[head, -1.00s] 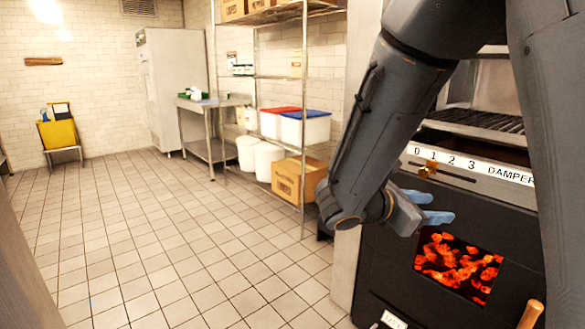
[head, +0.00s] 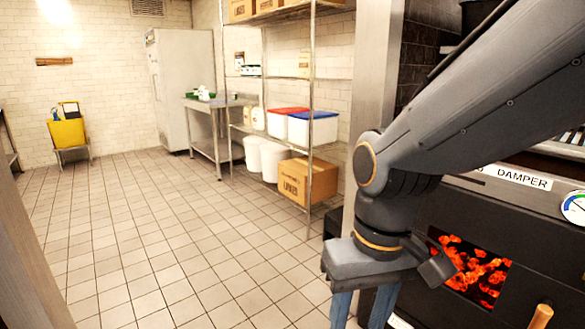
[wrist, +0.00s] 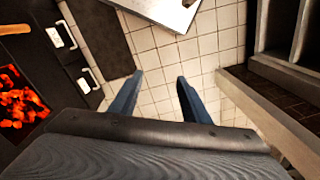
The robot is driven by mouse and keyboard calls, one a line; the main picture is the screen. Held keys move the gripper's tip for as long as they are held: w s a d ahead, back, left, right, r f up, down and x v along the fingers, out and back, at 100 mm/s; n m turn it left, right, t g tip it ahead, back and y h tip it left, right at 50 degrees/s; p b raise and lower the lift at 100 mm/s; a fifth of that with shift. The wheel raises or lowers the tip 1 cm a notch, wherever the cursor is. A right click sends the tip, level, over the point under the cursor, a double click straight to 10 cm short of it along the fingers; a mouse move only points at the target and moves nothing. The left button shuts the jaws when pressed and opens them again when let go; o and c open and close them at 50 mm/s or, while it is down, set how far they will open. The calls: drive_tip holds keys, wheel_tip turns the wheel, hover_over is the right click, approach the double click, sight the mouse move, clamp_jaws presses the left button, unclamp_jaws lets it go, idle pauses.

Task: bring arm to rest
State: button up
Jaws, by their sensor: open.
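My gripper (head: 361,308) points down in front of the black oven at the right of the head view. Its two blue fingers are apart with nothing between them. In the wrist view my gripper (wrist: 158,85) is also open and empty, above the tiled floor. My arm crosses in front of the oven and hides part of the damper scale.
The oven (head: 450,210) has a window of glowing coals (head: 470,268) and a wooden handle (head: 541,316) close to my arm. A steel shelf rack (head: 309,120) with tubs and a cardboard box (head: 305,182) stands behind. The tiled floor (head: 170,240) at left is clear.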

drive_tip(key=d+r+m+p, duration=0.2)
drive_tip(key=d+r+p, duration=0.7)
drive_tip(key=p, duration=0.8)
drive_tip(key=shift+d+r+m+h+p, duration=0.3)
drive_tip(key=shift+r+m+h+p, duration=0.1)
drive_tip(key=shift+r, duration=0.15)
